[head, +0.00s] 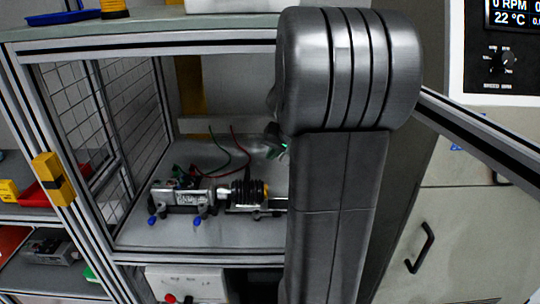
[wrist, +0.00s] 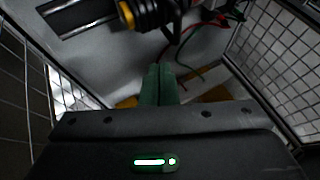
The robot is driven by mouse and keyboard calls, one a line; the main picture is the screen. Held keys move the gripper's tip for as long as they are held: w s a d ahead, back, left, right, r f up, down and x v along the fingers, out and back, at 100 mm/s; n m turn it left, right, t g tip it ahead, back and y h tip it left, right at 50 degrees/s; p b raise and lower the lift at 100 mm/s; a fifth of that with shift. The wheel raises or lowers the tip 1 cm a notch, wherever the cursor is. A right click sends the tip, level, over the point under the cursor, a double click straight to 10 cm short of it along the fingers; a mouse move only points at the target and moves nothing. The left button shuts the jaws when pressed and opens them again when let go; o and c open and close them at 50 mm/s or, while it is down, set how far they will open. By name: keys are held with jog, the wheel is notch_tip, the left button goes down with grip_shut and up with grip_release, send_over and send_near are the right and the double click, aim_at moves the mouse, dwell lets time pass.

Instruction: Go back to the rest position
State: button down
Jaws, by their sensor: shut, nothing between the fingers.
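My gripper (wrist: 159,72) shows in the wrist view with its two greenish fingers together and nothing between them. In the head view my dark grey arm stands in front of the open cabinet and hides most of the gripper; only a small part with a green light shows inside the cabinet. The servo assembly (head: 181,196) lies on the cabinet floor, with a black ribbed coupling (head: 247,192) at its right end. The coupling also shows at the top of the wrist view (wrist: 150,12), apart from the fingers.
The cabinet has a metal frame (head: 90,240) and a wire mesh side (head: 130,110). Red and green wires (head: 243,145) rise behind the servo. A white control box (head: 185,284) stands below. A panel with a display (head: 510,14) is at the right. Shelves with bins are at the left.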

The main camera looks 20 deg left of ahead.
jog(key=shift+f, duration=0.1)
jog(key=b+x, duration=0.2)
jog(key=x, duration=1.1)
jog(key=shift+a+f, duration=0.2)
jog(key=shift+a, duration=0.05)
